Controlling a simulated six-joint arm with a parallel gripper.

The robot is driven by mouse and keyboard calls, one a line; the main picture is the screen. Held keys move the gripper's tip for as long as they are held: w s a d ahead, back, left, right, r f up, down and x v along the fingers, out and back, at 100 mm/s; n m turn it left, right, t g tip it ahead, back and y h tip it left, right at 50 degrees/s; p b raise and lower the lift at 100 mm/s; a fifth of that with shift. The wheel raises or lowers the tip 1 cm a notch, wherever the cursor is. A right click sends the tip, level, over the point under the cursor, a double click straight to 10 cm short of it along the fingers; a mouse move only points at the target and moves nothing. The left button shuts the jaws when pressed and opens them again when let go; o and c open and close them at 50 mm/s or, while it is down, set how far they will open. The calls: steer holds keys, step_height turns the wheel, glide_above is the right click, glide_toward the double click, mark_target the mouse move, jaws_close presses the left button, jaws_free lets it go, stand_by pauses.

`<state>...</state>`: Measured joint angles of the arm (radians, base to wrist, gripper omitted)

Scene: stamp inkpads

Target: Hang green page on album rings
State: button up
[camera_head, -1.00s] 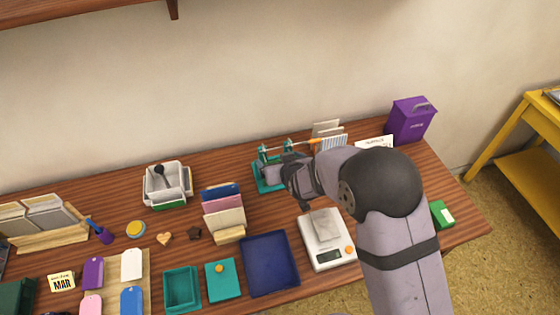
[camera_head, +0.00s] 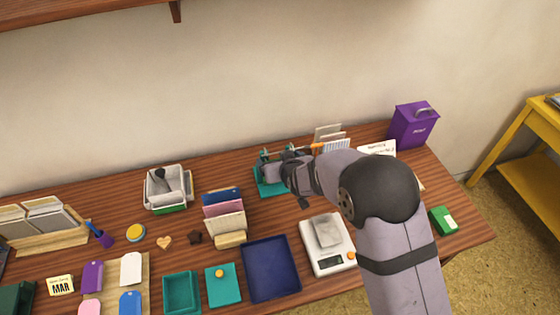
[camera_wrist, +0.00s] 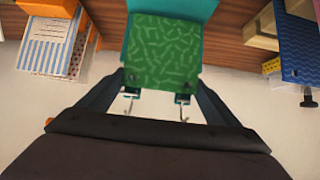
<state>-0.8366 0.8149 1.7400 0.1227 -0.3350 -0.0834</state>
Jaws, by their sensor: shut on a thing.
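The green page (camera_wrist: 162,52), with a lighter squiggle pattern, is held between the fingers of my gripper (camera_wrist: 160,78) in the wrist view. Two thin metal ring ends (camera_wrist: 131,104) show just below the page's lower edge. Whether the page is on the rings or only beside them I cannot tell. The teal album stand (camera_head: 268,188) is at the back of the table in the head view, and its base (camera_wrist: 195,10) shows behind the page in the wrist view. My gripper (camera_head: 281,166) is over the stand and hides most of it and the page.
White and striped cards (camera_head: 328,136) stand close to the right of the stand. A purple box (camera_head: 412,126) is at the back right. A card holder (camera_head: 224,212), blue tray (camera_head: 271,268) and scale (camera_head: 328,243) stand in front. The wall is close behind.

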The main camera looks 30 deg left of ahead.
steer(key=shift+w+a, duration=0.2)
steer(key=o, duration=1.2)
steer(key=shift+s+d+r, duration=0.1)
steer(key=shift+b+v, duration=1)
steer(key=shift+v, duration=2.5)
steer(key=shift+d, duration=0.1)
